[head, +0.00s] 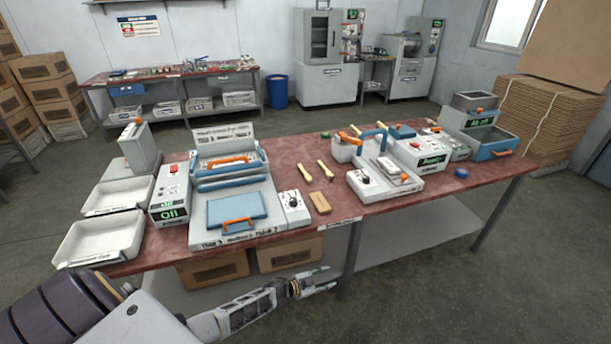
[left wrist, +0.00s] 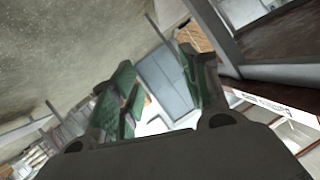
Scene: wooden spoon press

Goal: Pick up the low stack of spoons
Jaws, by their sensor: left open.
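Two pale yellow spoon-like pieces (head: 304,171) and (head: 326,170) lie apart on the red table top (head: 345,218), near its middle. A small tan wooden block or low stack (head: 320,202) lies closer to the front edge; I cannot tell whether it is made of spoons. My left gripper (head: 322,280) is open and empty, in front of the table and below its top, apart from all of these. The left wrist view shows its green-padded fingers spread (left wrist: 162,88), with no spoons visible between them. My right gripper is not in view.
A press with a blue plate (head: 237,208) and a small switch box (head: 293,207) stand left of the tan piece. Another grey machine (head: 386,178) stands to its right. White trays (head: 101,237) are at the left end. Cardboard boxes (head: 290,254) sit under the table.

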